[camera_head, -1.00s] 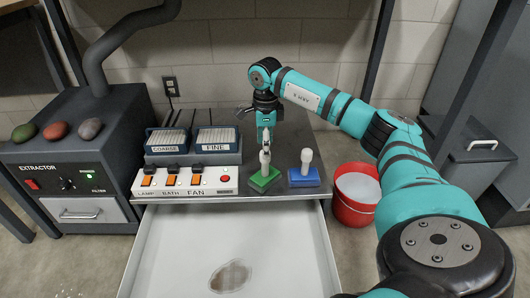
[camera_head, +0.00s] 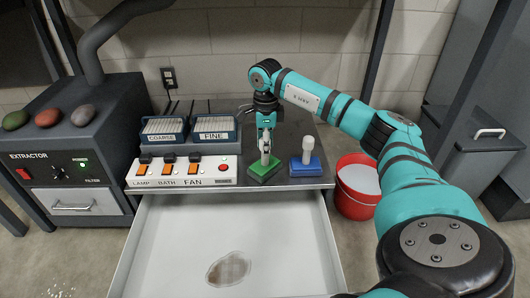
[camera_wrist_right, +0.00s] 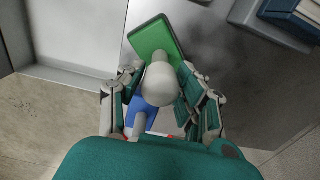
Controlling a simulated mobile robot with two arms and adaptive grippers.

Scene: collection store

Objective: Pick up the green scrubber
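The green scrubber (camera_head: 263,170) lies on the grey bench top, its green base flat and its pale knob handle upright. My right gripper (camera_head: 265,147) points down over it. In the right wrist view the pale knob (camera_wrist_right: 160,84) is between the two spread fingers (camera_wrist_right: 158,100), with the green base (camera_wrist_right: 156,40) beyond. The fingers look open around the knob; contact is not clear. The blue scrubber (camera_head: 305,168) stands just right of the green one, and part of it (camera_wrist_right: 141,124) shows between the fingers in the wrist view. My left gripper is out of view.
Left of the scrubbers are a white switch panel (camera_head: 207,180) and slide boxes marked COARSE (camera_head: 161,138) and FINE (camera_head: 213,136). An open white drawer (camera_head: 180,240) juts out below. A red bucket (camera_head: 357,200) stands right of the bench, the extractor (camera_head: 75,165) left.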

